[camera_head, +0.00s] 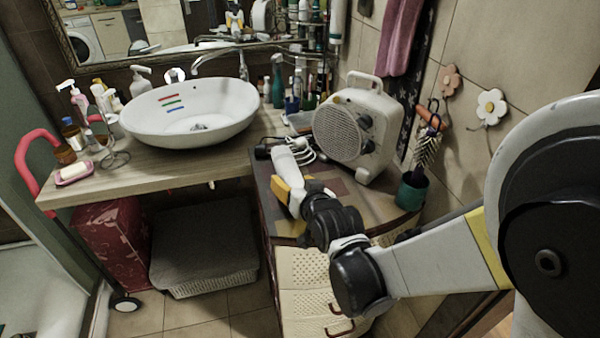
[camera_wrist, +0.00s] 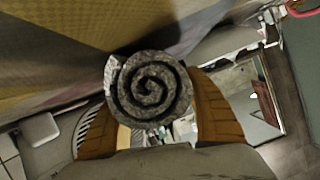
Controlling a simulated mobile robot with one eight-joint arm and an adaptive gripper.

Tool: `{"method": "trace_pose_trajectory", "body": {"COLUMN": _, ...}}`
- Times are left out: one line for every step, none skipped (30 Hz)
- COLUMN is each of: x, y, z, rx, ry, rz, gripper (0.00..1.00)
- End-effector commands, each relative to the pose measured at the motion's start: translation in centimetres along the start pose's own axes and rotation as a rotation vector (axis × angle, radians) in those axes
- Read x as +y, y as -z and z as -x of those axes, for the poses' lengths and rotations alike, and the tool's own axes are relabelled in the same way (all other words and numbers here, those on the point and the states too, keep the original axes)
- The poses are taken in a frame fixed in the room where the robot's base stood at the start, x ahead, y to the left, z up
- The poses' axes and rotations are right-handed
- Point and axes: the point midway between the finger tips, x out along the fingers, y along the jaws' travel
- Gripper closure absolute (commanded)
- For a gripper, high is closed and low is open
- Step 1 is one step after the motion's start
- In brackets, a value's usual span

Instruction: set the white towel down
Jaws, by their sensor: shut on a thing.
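The white towel (camera_head: 285,163) is a tight roll over the dark-topped cabinet (camera_head: 382,202), left of the beige heater. My gripper (camera_head: 294,190), with orange fingers, is shut on it. In the wrist view the towel's end (camera_wrist: 148,90) shows as a grey, shaded spiral between the two fingers (camera_wrist: 150,112). The roll points away from my wrist. I cannot tell whether its far end touches the cabinet top. The part between the fingers is mostly hidden in the head view.
The beige heater (camera_head: 352,130) stands close on the right, with a white cord by the towel's far end. A green cup (camera_head: 411,191) stands at the cabinet's right. The white basin (camera_head: 190,112) and several bottles stand on the wooden counter (camera_head: 165,175). Some cabinet top is bare.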

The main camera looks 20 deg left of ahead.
Motion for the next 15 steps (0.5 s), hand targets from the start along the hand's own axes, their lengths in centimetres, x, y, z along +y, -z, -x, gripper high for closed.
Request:
{"method": "trace_pose_trajectory", "body": {"x": -0.01, "y": 0.06, "z": 0.01, "rx": 0.000, "ry": 0.000, "rz": 0.000, "gripper": 0.75}}
{"method": "trace_pose_trajectory", "body": {"x": 0.00, "y": 0.02, "z": -0.01, "rx": 0.000, "ry": 0.000, "rz": 0.000, "gripper": 0.75}}
{"method": "trace_pose_trajectory", "body": {"x": 0.02, "y": -0.09, "z": -0.05, "rx": 0.000, "ry": 0.000, "rz": 0.000, "gripper": 0.75}}
{"method": "trace_pose_trajectory", "body": {"x": 0.05, "y": -0.20, "z": -0.10, "rx": 0.000, "ry": 0.000, "rz": 0.000, "gripper": 0.75}}
{"method": "trace_pose_trajectory", "body": {"x": 0.04, "y": -0.17, "z": -0.09, "rx": 0.000, "ry": 0.000, "rz": 0.000, "gripper": 0.36}}
{"method": "trace_pose_trajectory", "body": {"x": 0.03, "y": -0.12, "z": -0.07, "rx": 0.000, "ry": 0.000, "rz": 0.000, "gripper": 0.24}}
{"method": "trace_pose_trajectory", "body": {"x": 0.03, "y": -0.11, "z": -0.06, "rx": 0.000, "ry": 0.000, "rz": 0.000, "gripper": 0.20}}
{"method": "trace_pose_trajectory", "body": {"x": 0.03, "y": -0.11, "z": -0.06, "rx": 0.000, "ry": 0.000, "rz": 0.000, "gripper": 0.20}}
{"method": "trace_pose_trajectory", "body": {"x": 0.03, "y": -0.10, "z": -0.06, "rx": 0.000, "ry": 0.000, "rz": 0.000, "gripper": 0.20}}
{"method": "trace_pose_trajectory", "body": {"x": 0.03, "y": -0.10, "z": -0.06, "rx": 0.000, "ry": 0.000, "rz": 0.000, "gripper": 0.20}}
{"method": "trace_pose_trajectory", "body": {"x": 0.03, "y": -0.10, "z": -0.06, "rx": 0.000, "ry": 0.000, "rz": 0.000, "gripper": 0.20}}
{"method": "trace_pose_trajectory", "body": {"x": 0.02, "y": -0.09, "z": -0.06, "rx": 0.000, "ry": 0.000, "rz": 0.000, "gripper": 0.20}}
{"method": "trace_pose_trajectory", "body": {"x": 0.02, "y": -0.09, "z": -0.06, "rx": 0.000, "ry": 0.000, "rz": 0.000, "gripper": 0.20}}
{"method": "trace_pose_trajectory", "body": {"x": 0.02, "y": -0.09, "z": -0.06, "rx": 0.000, "ry": 0.000, "rz": 0.000, "gripper": 0.20}}
{"method": "trace_pose_trajectory", "body": {"x": 0.01, "y": -0.05, "z": -0.05, "rx": 0.000, "ry": 0.000, "rz": 0.000, "gripper": 0.20}}
